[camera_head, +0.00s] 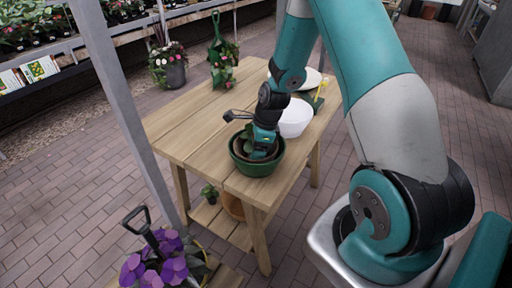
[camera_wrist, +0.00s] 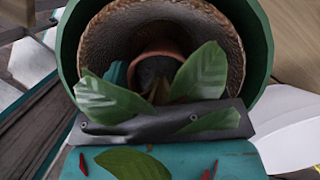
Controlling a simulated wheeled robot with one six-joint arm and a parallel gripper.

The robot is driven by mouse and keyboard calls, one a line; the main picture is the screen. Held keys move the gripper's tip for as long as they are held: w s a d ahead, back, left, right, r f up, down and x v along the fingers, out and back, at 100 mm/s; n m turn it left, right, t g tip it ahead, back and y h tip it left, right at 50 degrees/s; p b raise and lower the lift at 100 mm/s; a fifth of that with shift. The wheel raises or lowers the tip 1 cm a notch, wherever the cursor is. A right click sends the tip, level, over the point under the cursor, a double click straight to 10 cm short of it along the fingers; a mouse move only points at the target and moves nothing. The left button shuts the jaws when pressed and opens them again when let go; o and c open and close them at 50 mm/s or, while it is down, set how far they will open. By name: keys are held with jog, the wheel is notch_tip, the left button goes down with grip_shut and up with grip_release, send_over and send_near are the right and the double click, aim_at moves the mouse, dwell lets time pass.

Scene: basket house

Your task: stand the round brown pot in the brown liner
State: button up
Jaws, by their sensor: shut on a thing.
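The round brown pot (camera_wrist: 158,48), with dark soil and green leaves, shows at the middle of the wrist view. It appears inside the ring of the brown woven liner (camera_wrist: 108,38); I cannot tell whether it touches the bottom. The liner sits inside a green outer pot (camera_wrist: 262,45), whose green wall shows on the table in the head view (camera_head: 257,170). My gripper (camera_head: 262,147) reaches down over this green pot and is shut on the brown pot. Leaves and the gripper's own body hide the fingertips and the contact.
The wooden table (camera_head: 185,135) has free room at its left. A white bowl (camera_head: 295,120) stands close behind the green pot, to its right. A green planter (camera_head: 222,65) stands at the table's far end. Purple flowers (camera_head: 165,262) stand in front, and a brown pot (camera_head: 233,205) is on the lower shelf.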

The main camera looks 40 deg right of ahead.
jog(key=o, duration=0.7)
jog(key=shift+f, duration=0.1)
jog(key=v, duration=1.2)
jog(key=s+a+r+n+y, duration=0.1)
jog(key=s+a+r+n, duration=0.2)
jog(key=a+r+n, duration=0.35)
jog(key=s+a+r+n, duration=0.3)
jog(key=s+a+n, duration=0.1)
jog(key=a+n, duration=0.55)
jog(key=s+a+r+n, duration=0.2)
jog(key=s+a+n, duration=0.2)
jog(key=s+n, duration=0.2)
jog(key=s+a+r+n+g, duration=0.1)
jog(key=s+a+n, duration=0.4)
jog(key=s+n, duration=0.2)
jog(key=n, duration=0.2)
jog(key=shift+s+r+n+g+y+b, duration=0.3)
jog(key=shift+r, duration=0.05)
